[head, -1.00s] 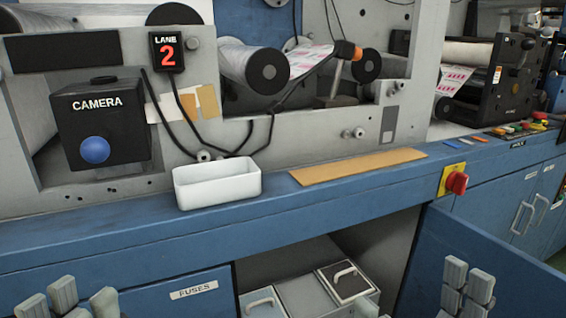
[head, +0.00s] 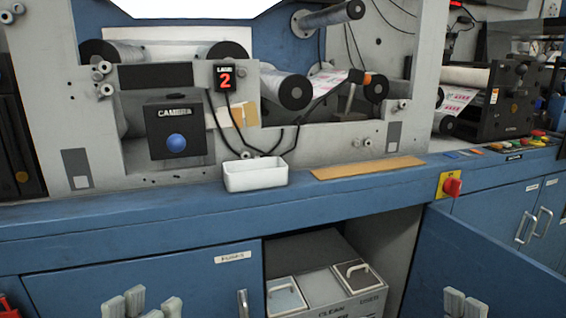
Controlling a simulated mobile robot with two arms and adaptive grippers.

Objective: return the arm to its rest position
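My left gripper (head: 152,304) shows at the bottom edge of the head view, in front of the blue cabinet door. Its grey finger pads stand apart with nothing between them, so it is open. My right gripper (head: 462,304) shows at the bottom right, in front of the open blue door. Only the tips of its pads show, close together, and the rest is cut off by the frame. No held object shows in either gripper.
A white bin (head: 255,177) and a tan board (head: 368,168) lie on the blue ledge (head: 120,222). An open cabinet door (head: 490,265) juts out at the right. Lidded grey boxes (head: 325,285) stand inside the cabinet. A red knob (head: 452,187) sticks out from the ledge.

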